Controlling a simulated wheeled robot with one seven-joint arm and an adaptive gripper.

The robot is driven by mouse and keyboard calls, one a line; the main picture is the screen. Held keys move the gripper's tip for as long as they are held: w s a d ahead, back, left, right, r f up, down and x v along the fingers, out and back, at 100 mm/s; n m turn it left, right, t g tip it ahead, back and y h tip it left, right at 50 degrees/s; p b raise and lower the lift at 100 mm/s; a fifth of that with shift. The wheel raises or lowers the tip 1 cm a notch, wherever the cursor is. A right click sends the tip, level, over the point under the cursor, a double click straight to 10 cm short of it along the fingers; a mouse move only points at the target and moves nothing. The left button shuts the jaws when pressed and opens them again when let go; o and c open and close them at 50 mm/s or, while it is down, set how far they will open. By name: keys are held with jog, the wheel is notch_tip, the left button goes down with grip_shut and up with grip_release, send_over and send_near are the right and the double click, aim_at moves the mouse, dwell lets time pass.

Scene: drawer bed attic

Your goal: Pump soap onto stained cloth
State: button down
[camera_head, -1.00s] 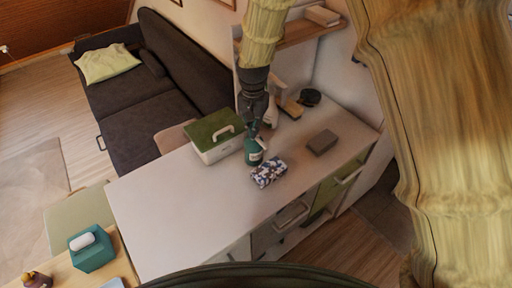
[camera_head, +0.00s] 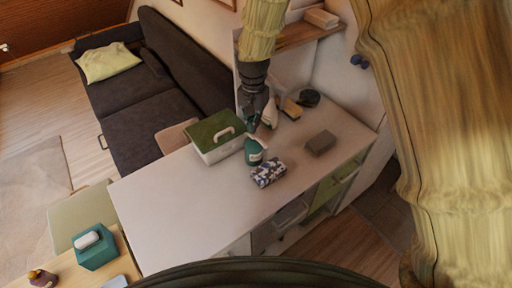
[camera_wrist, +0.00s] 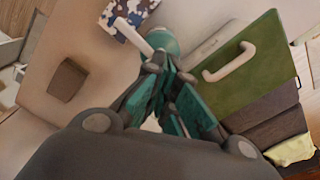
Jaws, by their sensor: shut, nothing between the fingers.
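A teal soap bottle (camera_head: 254,155) with a pale label stands upright on the white counter. Its round teal body (camera_wrist: 163,38) and white spout (camera_wrist: 144,49) show at the top of the wrist view, partly hidden by my fingers. A folded blue, white and brown patterned cloth (camera_head: 268,174) lies in front of the bottle, and its edge (camera_wrist: 120,22) shows in the wrist view, close to the spout. I cannot make out a stain. My gripper (camera_head: 252,130) is shut and empty just above the bottle's top; I cannot tell whether the fingertips (camera_wrist: 157,60) touch it.
A green-lidded box (camera_head: 215,136) with a white handle stands left of the bottle. A grey-brown block (camera_head: 320,143) lies to the right. A brush (camera_head: 291,108) and a dark round item (camera_head: 309,98) are behind. The white counter's left front (camera_head: 175,215) is clear.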

dwell(0.4)
notch_tip(320, 180, up, 6)
jog(key=p, duration=0.4)
dwell(0.3)
jog(key=shift+f, duration=0.1)
dwell(0.3)
